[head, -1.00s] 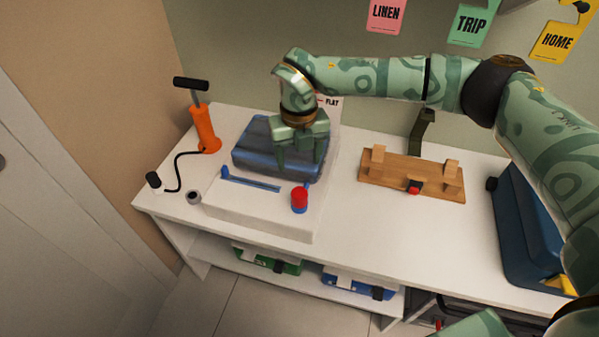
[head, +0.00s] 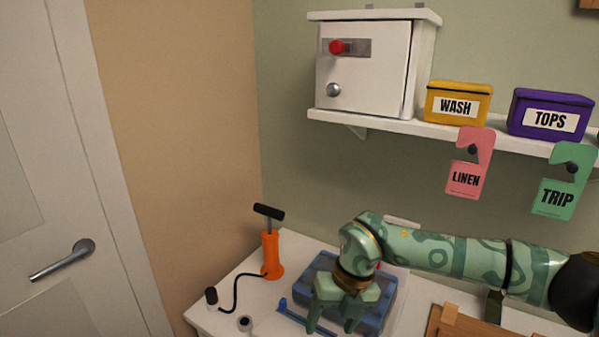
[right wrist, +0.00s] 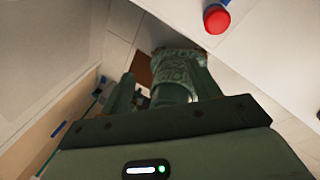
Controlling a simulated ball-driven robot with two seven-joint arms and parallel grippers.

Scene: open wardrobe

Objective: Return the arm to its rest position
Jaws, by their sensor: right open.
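My right arm comes in from the right in the head view. My right gripper (head: 332,322) hangs fingers down over the front of a blue bundle (head: 385,297) on the white bench. Its fingers are apart and nothing shows between them. The bundle is partly hidden behind the gripper. I cannot tell from these views whether the fingers touch anything. My left gripper is not in view.
An orange pump (head: 271,253) with a black hose stands left of the bundle. A wooden stand (head: 455,325) lies to the right. Above are a shelf with a white cabinet (head: 362,70), a yellow WASH box (head: 457,103), a purple TOPS box (head: 548,114) and hanging tags.

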